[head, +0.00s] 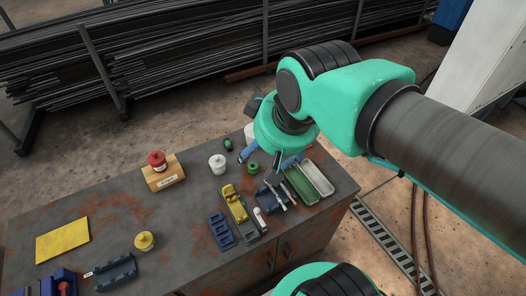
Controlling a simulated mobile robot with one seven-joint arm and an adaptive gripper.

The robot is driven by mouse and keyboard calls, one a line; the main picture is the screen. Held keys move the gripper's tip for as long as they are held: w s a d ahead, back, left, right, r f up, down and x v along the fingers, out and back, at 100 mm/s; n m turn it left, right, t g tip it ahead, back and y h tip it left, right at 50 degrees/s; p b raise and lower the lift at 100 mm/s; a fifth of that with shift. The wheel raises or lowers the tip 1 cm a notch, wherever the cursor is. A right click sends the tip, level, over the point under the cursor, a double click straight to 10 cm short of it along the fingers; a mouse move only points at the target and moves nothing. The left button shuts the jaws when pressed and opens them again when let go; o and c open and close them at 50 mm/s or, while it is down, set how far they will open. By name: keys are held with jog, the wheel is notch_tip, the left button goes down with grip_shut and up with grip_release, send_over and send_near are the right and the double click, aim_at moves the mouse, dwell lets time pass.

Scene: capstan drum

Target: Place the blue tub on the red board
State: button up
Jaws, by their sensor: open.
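My gripper (263,165) is over the far right part of the workbench, pointing down. Its jaws are open, with a blue-tinted finger showing on either side. A small round green item (253,168) shows on the bench just below and left of it. I cannot make out a blue tub; my gripper and wrist hide part of the bench. I cannot make out a red board either; the flat board at the left (62,240) is yellow. A white tub (217,163), a yellow tub (144,241) and a red tub (157,160) on a wooden block (164,178) stand clear of the gripper.
The bench (190,215) also holds a blue slotted rack (221,230), a yellow tool in a grey tray (237,211), hand tools (274,196), green and white trays (315,178), and a dark holder (112,273). Bare room lies around the centre left. Steel bar racks stand behind.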

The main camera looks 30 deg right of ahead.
jog(key=shift+s+a+f+m, duration=0.15)
jog(key=shift+s+a, duration=0.05)
jog(key=shift+s, duration=0.35)
jog(key=shift+s+a+f+m, duration=0.15)
jog(key=shift+s+a, duration=0.05)
jog(key=shift+s, duration=0.35)
jog(key=shift+f, duration=0.1)
notch_tip(320, 180, down, 5)
jog(key=b, duration=0.5)
jog(key=shift+f, duration=0.15)
